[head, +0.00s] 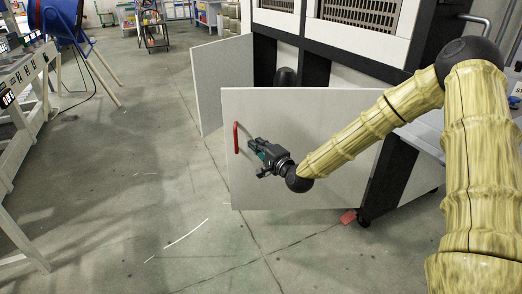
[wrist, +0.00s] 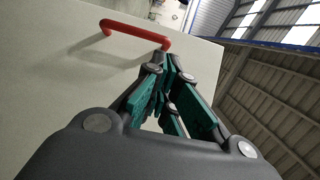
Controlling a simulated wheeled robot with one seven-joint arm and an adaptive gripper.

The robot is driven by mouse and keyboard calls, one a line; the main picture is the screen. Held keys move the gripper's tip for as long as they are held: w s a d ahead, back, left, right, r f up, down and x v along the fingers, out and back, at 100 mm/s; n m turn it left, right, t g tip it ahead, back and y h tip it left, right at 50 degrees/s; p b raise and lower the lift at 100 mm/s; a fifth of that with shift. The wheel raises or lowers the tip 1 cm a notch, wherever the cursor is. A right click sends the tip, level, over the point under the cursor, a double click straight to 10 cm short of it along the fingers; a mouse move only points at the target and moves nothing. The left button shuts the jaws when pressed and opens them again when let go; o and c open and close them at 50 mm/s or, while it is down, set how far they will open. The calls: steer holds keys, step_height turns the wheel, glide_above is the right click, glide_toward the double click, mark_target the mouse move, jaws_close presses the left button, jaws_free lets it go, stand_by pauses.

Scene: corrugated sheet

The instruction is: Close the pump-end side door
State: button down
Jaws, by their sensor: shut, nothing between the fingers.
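Two white side doors stand swung out from the cabinet in the head view. The nearer door (head: 330,130) has a red bar handle (head: 236,138) near its left edge. The farther door (head: 220,72) stands open behind it, with no handle showing. I cannot tell which is named pump-end. My gripper (head: 252,146) is in front of the nearer door's face, just right of the handle. In the wrist view my gripper (wrist: 166,62) is shut and empty, its tips close to the right end of the red handle (wrist: 132,32). I cannot tell whether they touch.
The cabinet (head: 345,38) has vent grilles and dark posts. A red piece (head: 348,216) lies by its caster. A workbench (head: 28,80) and a blue drum machine (head: 62,22) stand at left. The concrete floor (head: 150,190) between is mostly clear.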

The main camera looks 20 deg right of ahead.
steer(key=b, duration=0.2)
glide_toward(244, 133)
steer(key=w+a+r, duration=0.3)
steer(key=a+r, duration=0.1)
steer(key=shift+w+f, duration=0.2)
steer(key=shift+w, duration=0.2)
